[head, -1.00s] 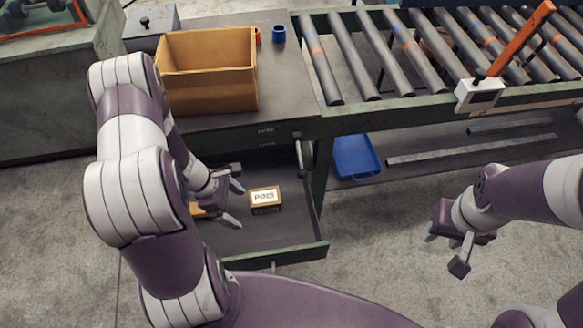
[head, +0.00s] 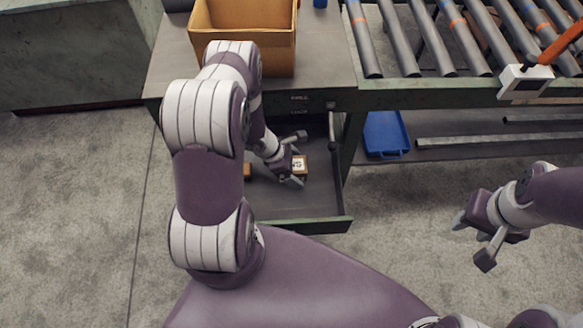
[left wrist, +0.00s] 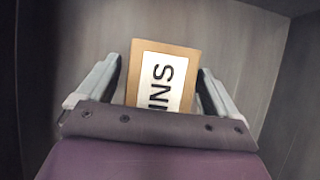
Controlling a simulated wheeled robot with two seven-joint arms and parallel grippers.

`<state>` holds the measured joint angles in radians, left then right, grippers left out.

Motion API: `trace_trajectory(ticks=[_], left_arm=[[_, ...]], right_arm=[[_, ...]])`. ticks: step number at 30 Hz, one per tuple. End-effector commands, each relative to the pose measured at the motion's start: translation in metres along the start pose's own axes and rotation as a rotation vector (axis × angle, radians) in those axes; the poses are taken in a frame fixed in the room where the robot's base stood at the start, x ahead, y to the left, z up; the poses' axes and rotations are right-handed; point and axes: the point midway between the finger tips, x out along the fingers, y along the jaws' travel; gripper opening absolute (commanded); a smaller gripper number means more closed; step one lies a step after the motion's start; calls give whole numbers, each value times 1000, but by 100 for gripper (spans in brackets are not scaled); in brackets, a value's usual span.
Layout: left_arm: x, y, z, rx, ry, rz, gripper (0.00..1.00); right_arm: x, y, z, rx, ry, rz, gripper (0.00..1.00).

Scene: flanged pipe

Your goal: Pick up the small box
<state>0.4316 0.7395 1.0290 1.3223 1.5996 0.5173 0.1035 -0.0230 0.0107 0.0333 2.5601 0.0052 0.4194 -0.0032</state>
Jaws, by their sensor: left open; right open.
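The small box (head: 300,165) is brown with a white label and lies in the open drawer (head: 312,206). In the left wrist view the small box (left wrist: 163,80) sits between the two fingers, its label showing dark letters. My left gripper (head: 296,158) is open and reaches down into the drawer at the box. In the left wrist view the fingers of my left gripper (left wrist: 160,88) stand on either side of the box, with a narrow gap visible on each side. Part of the box is hidden by the gripper. My right gripper (head: 470,240) is open and empty over the floor at the right.
Another small brown item (head: 247,171) lies in the drawer, partly hidden by my left arm. A large open carton (head: 245,45) stands on the bench above. A blue bin (head: 385,133) sits on the lower shelf beneath the roller conveyor (head: 440,40).

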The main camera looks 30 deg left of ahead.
Motion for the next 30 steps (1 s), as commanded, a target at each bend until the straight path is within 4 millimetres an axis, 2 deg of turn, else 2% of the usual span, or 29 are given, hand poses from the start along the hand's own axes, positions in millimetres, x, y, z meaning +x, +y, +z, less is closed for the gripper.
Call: trace_trajectory(ticks=[5, 6, 12, 20, 30], left_arm=[[0, 0, 0, 0, 0, 1, 94], [0, 0, 0, 0, 0, 1, 87], [0, 0, 0, 1, 0, 1, 26], [-4, 1, 3, 1, 0, 2, 26], [-72, 1, 42, 4, 0, 3, 26]], right_arm=[[0, 0, 0, 0, 0, 0, 43], [0, 0, 0, 0, 0, 0, 43], [0, 0, 0, 0, 0, 0, 43], [-1, 0, 0, 0, 0, 0, 43], [-9, 0, -1, 0, 0, 0, 43]])
